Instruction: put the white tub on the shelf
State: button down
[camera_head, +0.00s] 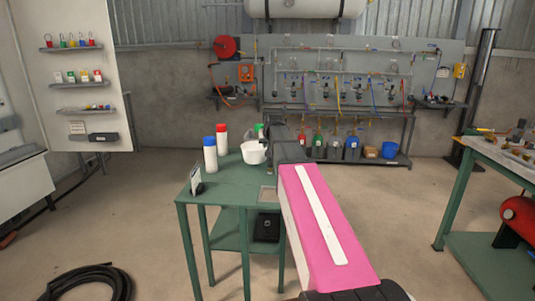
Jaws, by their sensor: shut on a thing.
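The white tub (254,153) is over the back right part of the green table (230,182), at the end of my arm. My gripper (264,142) is shut on the tub near its right rim; the fingers are small and partly hidden by my pink arm. I cannot tell whether the tub touches the tabletop. The green table has a lower shelf (232,232) with a black case (266,227) on it. A white board at the left carries several narrow shelves (72,82) holding small items.
A blue-capped bottle (210,155) and a red-capped bottle (221,139) stand left of the tub. A green-topped bottle (260,130) is behind it. A small sign (196,178) stands at the table's left edge. A black hose coil (90,284) lies on the floor. Floor between tables is open.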

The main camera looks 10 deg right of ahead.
jog(key=shift+w+d+f, duration=0.15)
jog(key=shift+f, duration=0.65)
jog(key=shift+w+d+f, duration=0.1)
jog(key=shift+d+f, duration=0.05)
jog(key=shift+f, duration=0.65)
jog(key=shift+w+d+f, duration=0.15)
jog(key=shift+f, duration=0.65)
jog(key=c, duration=1.2)
grip_release()
